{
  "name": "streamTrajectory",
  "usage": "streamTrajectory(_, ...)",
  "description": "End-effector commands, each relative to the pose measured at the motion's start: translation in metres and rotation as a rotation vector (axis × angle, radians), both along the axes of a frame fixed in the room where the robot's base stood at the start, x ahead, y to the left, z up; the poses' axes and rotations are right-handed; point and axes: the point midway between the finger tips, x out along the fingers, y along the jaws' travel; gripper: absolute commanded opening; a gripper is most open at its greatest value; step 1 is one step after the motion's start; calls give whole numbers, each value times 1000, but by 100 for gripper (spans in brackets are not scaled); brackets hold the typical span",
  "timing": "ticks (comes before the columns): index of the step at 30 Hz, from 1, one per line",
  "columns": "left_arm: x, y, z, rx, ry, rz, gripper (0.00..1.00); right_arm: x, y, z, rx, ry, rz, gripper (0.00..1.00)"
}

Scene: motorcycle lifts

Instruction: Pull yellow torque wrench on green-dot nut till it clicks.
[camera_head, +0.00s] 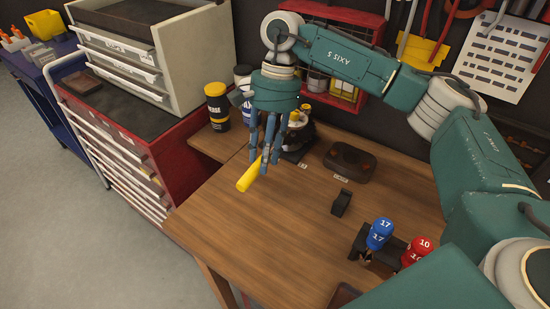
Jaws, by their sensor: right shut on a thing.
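My right gripper (269,155) hangs fingers down over the back left of the wooden workbench. Its fingers are shut on a yellow handle (249,177), which looks like the torque wrench. The handle sticks out toward the lower left, above the bench's left edge. The rest of the wrench is hidden behind the fingers. A dark and pale fixture (296,150) stands just behind the gripper and is partly covered by it. I cannot make out the green-dot nut or whether the wrench sits on it. My left gripper is out of view.
Blue and red tools marked 17 (380,234) and 10 (415,251) stand in a dark holder at the bench's right. A brown case (350,161) and small black block (341,203) lie mid-bench. A yellow-black can (217,105) stands behind left. The bench's front left is clear.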

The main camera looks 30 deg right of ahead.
Motion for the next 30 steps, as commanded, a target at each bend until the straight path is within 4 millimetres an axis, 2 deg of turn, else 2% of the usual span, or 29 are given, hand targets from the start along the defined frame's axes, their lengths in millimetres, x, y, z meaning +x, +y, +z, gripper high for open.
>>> streamTrajectory(6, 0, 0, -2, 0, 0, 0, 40, 11, 10, 0, 1, 0, -63, 0)
streamTrajectory(19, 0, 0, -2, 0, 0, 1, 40, 16, 12, 0, 1, 0, -83, 0)
streamTrajectory(30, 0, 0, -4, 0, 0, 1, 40, 47, 27, -1, 0, -1, -226, 0)
